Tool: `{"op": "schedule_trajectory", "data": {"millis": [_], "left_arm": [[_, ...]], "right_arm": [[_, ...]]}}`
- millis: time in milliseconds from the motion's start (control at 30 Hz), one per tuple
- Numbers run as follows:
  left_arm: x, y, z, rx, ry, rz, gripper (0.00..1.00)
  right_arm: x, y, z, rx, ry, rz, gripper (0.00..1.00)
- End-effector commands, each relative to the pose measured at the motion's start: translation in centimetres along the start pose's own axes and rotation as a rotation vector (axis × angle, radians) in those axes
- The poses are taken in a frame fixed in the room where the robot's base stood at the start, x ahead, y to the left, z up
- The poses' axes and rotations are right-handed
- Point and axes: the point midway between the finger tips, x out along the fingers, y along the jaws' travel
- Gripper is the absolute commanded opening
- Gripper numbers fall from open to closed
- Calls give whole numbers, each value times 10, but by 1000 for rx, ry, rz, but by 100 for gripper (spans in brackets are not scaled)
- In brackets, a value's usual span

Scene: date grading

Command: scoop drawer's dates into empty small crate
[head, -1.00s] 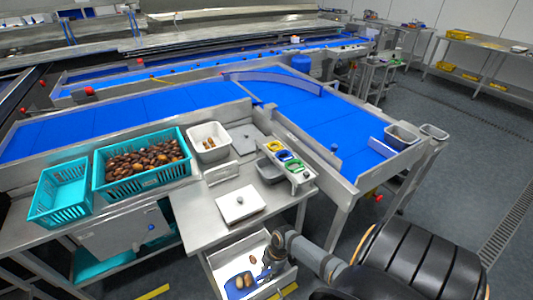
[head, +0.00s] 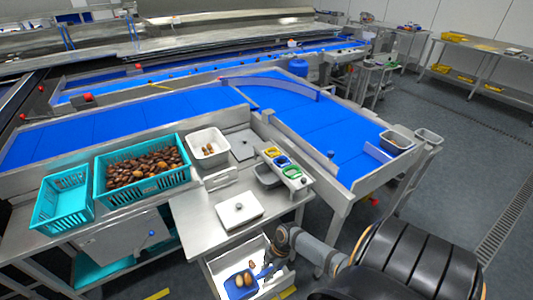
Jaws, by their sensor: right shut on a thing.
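The open drawer (head: 222,264) is at the bottom, below the steel bench. My right gripper (head: 268,266) is over the drawer, shut on the handle of a blue scoop (head: 232,291). The scoop is low in the drawer, with a couple of brown dates (head: 239,280) on or right at it. Another date (head: 251,264) lies in the drawer behind the scoop. Whether the scoop touches the drawer floor is unclear. The small teal crate (head: 47,222) stands at the left end of the bench and looks empty. My left gripper is out of view.
A larger teal crate (head: 150,190) full of dates stands right of the small one. A white tub (head: 208,160) holds a few dates. Coloured rings (head: 282,161) sit at the bench's right.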

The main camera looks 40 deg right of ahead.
Motion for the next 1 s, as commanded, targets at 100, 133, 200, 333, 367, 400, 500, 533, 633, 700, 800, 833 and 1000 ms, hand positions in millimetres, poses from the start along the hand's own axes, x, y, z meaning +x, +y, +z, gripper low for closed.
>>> {"op": "schedule_trajectory", "data": {"millis": [100,133,200,333,367,400,500,533,633,700,800,833,1000], "left_arm": [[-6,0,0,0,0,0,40],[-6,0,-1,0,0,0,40],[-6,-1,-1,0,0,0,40],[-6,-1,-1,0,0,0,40],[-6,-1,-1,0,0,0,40],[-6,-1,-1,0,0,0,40],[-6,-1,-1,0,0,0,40],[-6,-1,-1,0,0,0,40],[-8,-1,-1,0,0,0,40],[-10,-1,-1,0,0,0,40],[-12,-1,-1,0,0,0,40],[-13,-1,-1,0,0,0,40],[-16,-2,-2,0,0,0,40]], "right_arm": [[-7,0,-2,0,10,0,0],[-8,0,-2,0,12,0,0],[-9,0,-3,0,15,0,0],[-9,0,-3,-1,16,0,0],[-9,0,-3,-1,16,0,0],[-9,0,-3,-1,16,0,0],[-9,0,-3,-1,16,0,0],[-9,0,-3,-1,17,0,0],[-13,0,-2,-1,22,0,0],[-17,0,-2,-1,29,0,0],[-22,0,-2,-1,41,0,0],[-24,0,-2,-1,44,0,0],[-32,0,0,-1,62,-1,0]]}}
